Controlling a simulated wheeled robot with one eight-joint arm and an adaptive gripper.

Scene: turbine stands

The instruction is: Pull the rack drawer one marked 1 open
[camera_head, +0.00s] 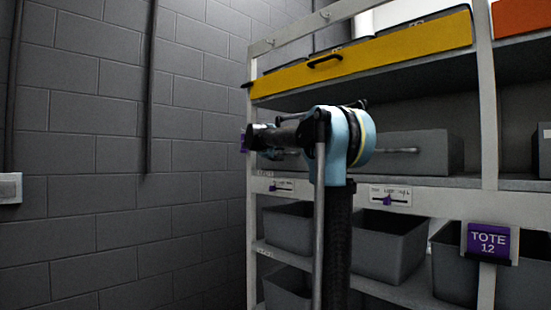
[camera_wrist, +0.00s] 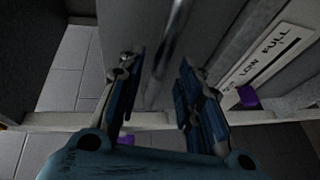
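A grey drawer (camera_head: 430,148) sits on the rack's middle shelf, partly hidden behind my arm. Part of its metal bar handle (camera_head: 402,150) shows to the right of the arm. In the wrist view, my gripper (camera_wrist: 158,78) is open, with its two blue fingers spread apart. A shiny bar handle (camera_wrist: 172,42) on a grey front (camera_wrist: 222,22) shows between and beyond the fingers; I cannot tell whether they touch it. The fingers are not clear in the head view. No mark 1 is readable, and the grey drawer looks shut.
A yellow drawer (camera_head: 420,40) with a black handle is above, an orange one (camera_head: 518,14) at upper right. Grey totes (camera_head: 390,250) stand below. A low/full gauge label (camera_wrist: 270,55) is close to the right finger. A block wall (camera_head: 100,230) bounds the left.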

